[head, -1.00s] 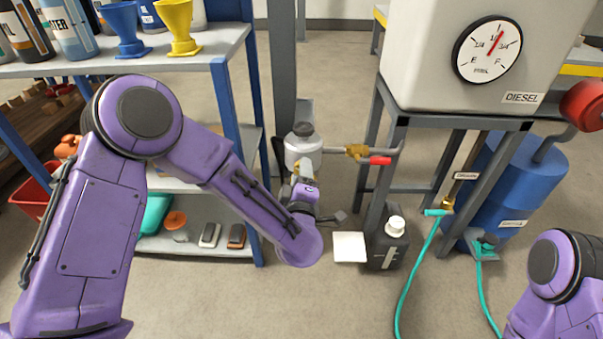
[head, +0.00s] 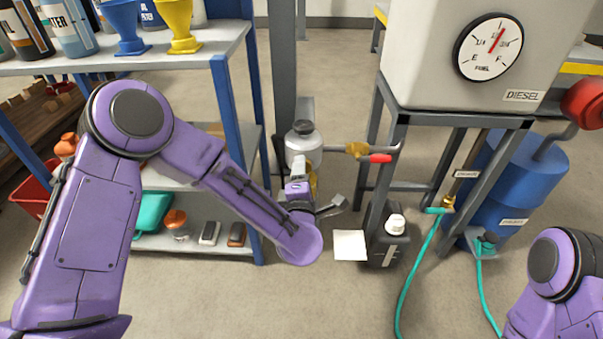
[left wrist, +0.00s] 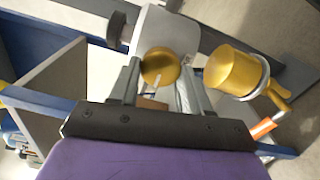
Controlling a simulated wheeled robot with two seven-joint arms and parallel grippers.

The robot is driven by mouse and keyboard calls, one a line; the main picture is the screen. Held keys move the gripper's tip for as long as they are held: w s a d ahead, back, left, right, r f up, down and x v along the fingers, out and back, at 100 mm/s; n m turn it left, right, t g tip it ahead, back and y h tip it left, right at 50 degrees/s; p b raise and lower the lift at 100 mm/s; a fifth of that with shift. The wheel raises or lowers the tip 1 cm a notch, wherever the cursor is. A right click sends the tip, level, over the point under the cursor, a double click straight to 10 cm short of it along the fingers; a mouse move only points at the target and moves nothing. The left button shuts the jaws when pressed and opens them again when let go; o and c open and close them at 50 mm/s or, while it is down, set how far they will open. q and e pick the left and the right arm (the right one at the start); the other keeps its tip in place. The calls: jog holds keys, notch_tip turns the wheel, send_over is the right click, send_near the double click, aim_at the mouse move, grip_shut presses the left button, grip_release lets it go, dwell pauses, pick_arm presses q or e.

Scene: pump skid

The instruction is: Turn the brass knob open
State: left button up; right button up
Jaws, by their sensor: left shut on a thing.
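The brass knob (left wrist: 160,67) is round and gold, in front of a grey cylinder, and shows between the two fingers of my left gripper (left wrist: 162,88) in the left wrist view. The fingers are shut on it. In the head view my left gripper (head: 300,170) is at the lower front of the grey canister (head: 303,143), which has a dark cap. The knob is mostly hidden there by the gripper. My right gripper is out of view; only part of my right arm shows at the lower right.
A brass valve (head: 357,150) with a red handle (head: 380,158) is on the pipe right of the canister. A black jug (head: 386,245) and a white pad (head: 350,245) are on the floor. A shelf (head: 200,60) is on the left, the diesel tank (head: 430,60) on the right.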

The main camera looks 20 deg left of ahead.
pick_arm(q)
jog(key=shift+f, duration=0.1)
jog(key=o, duration=1.1)
jog(key=shift+c, duration=0.2)
jog(key=shift+s, duration=0.1)
jog(key=p+v, duration=0.2)
jog(key=v, duration=0.8)
jog(key=shift+s, duration=0.2)
